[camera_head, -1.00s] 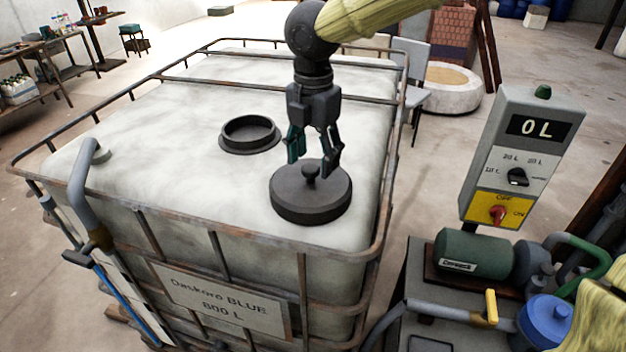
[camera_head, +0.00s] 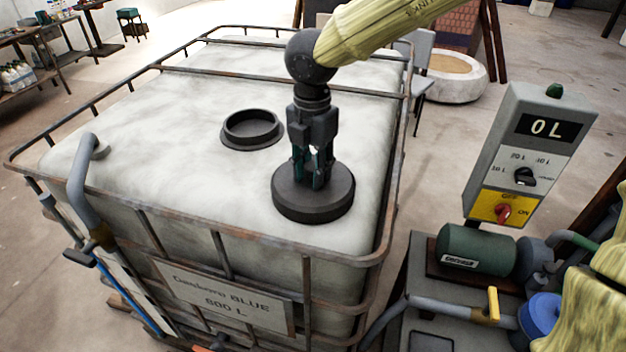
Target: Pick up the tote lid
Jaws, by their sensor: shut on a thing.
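The tote lid (camera_head: 313,203) is a dark round disc with a knob on top. It lies flat on the white top of the tote (camera_head: 180,120), right of the round opening. The opening (camera_head: 251,129) has a dark raised collar and is uncovered. My gripper (camera_head: 313,180) points straight down over the middle of the lid, with its fingers closed around the knob. The fingers hide the knob. The lid appears to rest on the tote top.
A rusty metal cage rail (camera_head: 200,214) runs around the tote's top edge. A grey control box (camera_head: 530,155) reading 0 L stands to the right, above a green pump motor (camera_head: 475,248) and pipes. A bent grey pipe (camera_head: 80,185) rises at the tote's left.

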